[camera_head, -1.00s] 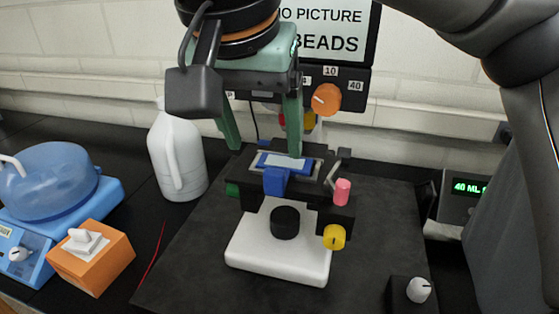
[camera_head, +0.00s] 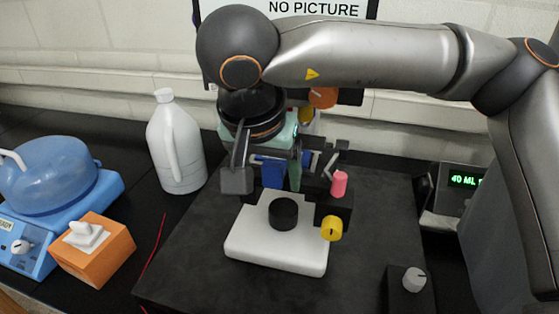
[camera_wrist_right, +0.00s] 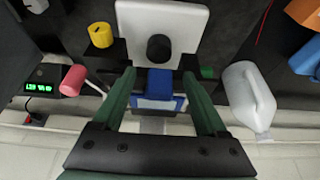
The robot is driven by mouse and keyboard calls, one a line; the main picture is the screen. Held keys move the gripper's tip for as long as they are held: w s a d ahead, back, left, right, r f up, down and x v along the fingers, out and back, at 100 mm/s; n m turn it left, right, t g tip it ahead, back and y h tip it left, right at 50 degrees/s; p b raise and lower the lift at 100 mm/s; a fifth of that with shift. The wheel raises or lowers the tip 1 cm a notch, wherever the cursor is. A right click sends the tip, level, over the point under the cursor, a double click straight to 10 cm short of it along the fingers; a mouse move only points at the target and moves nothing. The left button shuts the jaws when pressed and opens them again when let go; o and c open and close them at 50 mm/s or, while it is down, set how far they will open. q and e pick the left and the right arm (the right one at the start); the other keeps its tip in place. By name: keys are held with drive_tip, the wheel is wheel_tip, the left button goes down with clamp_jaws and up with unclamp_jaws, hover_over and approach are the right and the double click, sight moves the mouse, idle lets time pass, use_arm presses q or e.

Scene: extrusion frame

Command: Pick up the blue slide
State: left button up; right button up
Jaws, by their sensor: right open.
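The blue slide (camera_wrist_right: 150,104), with a pale middle, lies on the stage of the microscope (camera_head: 250,245). A blue block (camera_wrist_right: 159,80) adjoins its edge; this block also shows in the head view (camera_head: 272,174). My right gripper (camera_wrist_right: 158,78) is open, with its green fingers on either side of the slide and block. I cannot tell whether the fingers touch the slide. In the head view my right gripper (camera_head: 268,168) is low over the stage and hides most of the slide. My left gripper is not in view.
A pink knob (camera_head: 339,184) and a yellow knob (camera_head: 332,228) stick out at the microscope's right. A white jug (camera_head: 178,145) stands left of it, and an orange box (camera_head: 92,248) is further left. A display unit (camera_head: 452,190) is at the right.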

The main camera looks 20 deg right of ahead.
clamp_jaws()
idle(0.5)
